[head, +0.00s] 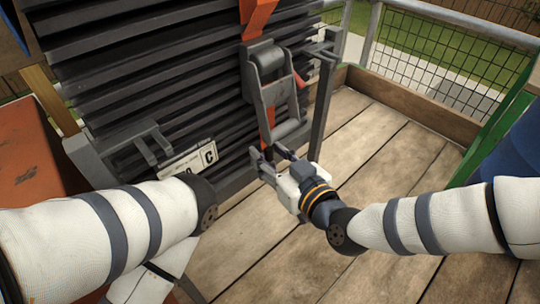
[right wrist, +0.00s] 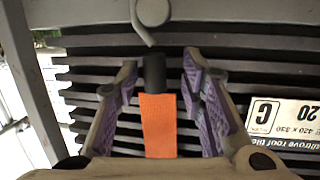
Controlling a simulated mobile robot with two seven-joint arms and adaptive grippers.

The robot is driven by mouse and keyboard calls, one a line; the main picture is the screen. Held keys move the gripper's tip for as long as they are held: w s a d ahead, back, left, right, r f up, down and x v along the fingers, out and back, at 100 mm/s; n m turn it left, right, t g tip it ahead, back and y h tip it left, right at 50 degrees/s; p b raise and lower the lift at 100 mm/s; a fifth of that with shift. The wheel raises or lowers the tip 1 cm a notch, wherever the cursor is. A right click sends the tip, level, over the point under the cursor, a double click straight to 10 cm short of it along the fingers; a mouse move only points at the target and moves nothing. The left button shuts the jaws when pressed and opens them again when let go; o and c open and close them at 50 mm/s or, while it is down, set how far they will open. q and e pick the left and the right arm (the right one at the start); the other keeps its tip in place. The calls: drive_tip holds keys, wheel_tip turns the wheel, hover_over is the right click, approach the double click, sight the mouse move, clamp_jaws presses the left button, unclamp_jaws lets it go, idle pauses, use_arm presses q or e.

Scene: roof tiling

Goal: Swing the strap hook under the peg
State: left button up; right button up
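The orange strap (head: 258,18) runs down the front of a dark tile stack, through a grey ratchet buckle (head: 268,65). In the right wrist view its lower length (right wrist: 159,125) ends in a dark sleeve (right wrist: 155,73). A thin grey strap hook (right wrist: 137,22) curves from the sleeve past the left side of a round grey peg (right wrist: 152,11). Whether hook and peg touch is unclear. My right gripper (head: 271,156) is low in front of the stack. Its purple-padded fingers (right wrist: 160,88) stand open on both sides of the strap, with gaps. My left gripper is out of view.
The dark tile stack (head: 150,75) bears a white label (head: 190,160). A grey upright post (head: 325,100) stands just right of the buckle. An orange-red surface (head: 30,155) is at left, a green frame (head: 495,130) at right. The plank floor (head: 390,150) is clear.

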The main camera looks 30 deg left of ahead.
drive_tip(key=shift+s, duration=0.1)
drive_tip(key=v, duration=1.2)
